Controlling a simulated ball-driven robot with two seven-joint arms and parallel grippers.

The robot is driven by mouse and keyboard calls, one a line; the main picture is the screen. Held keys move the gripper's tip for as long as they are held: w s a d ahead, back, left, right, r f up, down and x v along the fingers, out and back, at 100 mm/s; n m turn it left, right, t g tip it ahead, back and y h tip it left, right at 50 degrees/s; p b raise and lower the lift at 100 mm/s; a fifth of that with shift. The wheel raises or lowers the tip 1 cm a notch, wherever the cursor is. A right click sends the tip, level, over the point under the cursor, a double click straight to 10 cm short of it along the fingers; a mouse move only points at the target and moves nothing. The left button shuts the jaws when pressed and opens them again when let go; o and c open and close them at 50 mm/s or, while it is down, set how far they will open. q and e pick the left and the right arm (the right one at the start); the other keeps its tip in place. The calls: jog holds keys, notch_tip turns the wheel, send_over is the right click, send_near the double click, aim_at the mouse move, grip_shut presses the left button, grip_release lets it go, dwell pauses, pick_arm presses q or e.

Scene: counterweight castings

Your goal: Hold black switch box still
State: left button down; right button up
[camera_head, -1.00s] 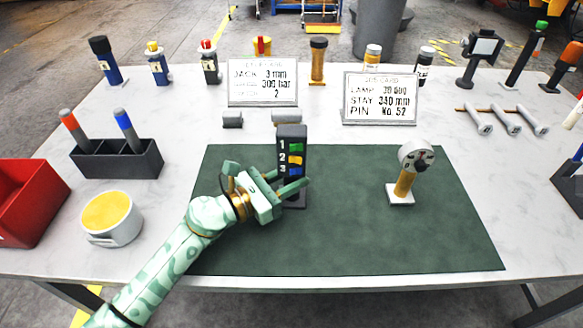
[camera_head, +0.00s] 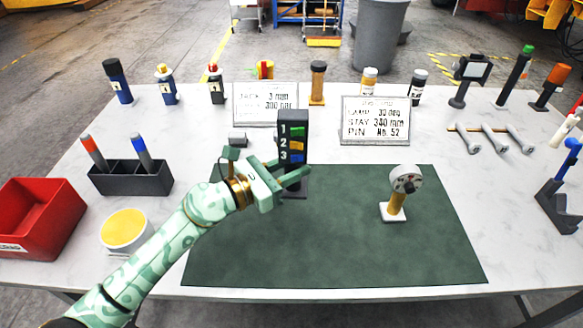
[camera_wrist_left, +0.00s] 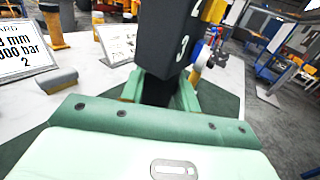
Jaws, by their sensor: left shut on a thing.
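The black switch box (camera_head: 292,135) stands upright at the back edge of the green mat (camera_head: 340,250). Its face carries the numbers 1, 2, 3 beside green, orange and blue switches. My left gripper (camera_head: 290,178) is shut on the lower part of the box, with a finger on either side. In the left wrist view the box (camera_wrist_left: 165,45) rises between the two green fingers (camera_wrist_left: 160,92), and a 3 shows on its side. The upper part of the box is cut off there. My right gripper is not in view.
Two cards (camera_head: 375,121) stand behind. A dark holder with two pens (camera_head: 130,177), a yellow-topped round tin (camera_head: 125,230) and a red bin (camera_head: 35,215) are at left. The front of the mat is clear.

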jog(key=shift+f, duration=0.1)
